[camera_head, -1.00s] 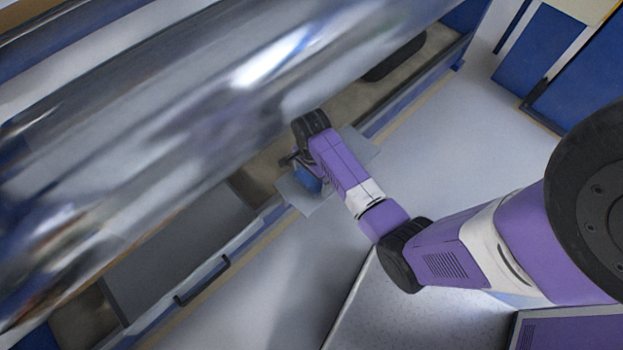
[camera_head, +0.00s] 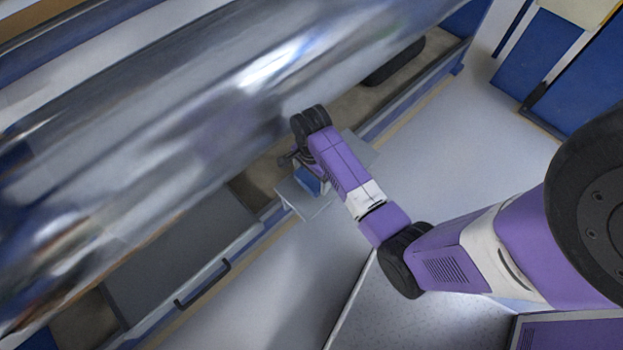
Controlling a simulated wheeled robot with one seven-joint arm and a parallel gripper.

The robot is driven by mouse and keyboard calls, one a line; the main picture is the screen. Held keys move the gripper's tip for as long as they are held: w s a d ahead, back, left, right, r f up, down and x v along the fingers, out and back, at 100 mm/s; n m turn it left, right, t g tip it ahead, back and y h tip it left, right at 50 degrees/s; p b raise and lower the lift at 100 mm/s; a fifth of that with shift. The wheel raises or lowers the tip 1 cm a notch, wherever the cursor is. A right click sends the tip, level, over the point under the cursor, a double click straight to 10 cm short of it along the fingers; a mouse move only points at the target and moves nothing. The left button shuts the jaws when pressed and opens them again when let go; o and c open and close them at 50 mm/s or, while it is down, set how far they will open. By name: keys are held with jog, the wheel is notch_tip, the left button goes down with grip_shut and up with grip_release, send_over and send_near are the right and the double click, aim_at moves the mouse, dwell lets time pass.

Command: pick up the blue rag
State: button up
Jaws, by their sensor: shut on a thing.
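The blue rag (camera_head: 307,181) shows as a small blue patch on a grey platform (camera_head: 308,204), just below the large shiny roller. My gripper (camera_head: 294,163) is at the rag's upper left, mostly hidden behind my purple wrist. It is shut on the rag, though the fingertips are hard to make out. Part of the rag is hidden under my arm.
The large shiny film roller (camera_head: 200,130) runs diagonally close beside my wrist. A grey panel with a black handle (camera_head: 203,284) lies at lower left. Pale floor (camera_head: 440,150) is open to the right.

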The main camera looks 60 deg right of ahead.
aim_at(311, 177)
notch_tip(311, 177, up, 17)
jog(key=p, duration=0.4)
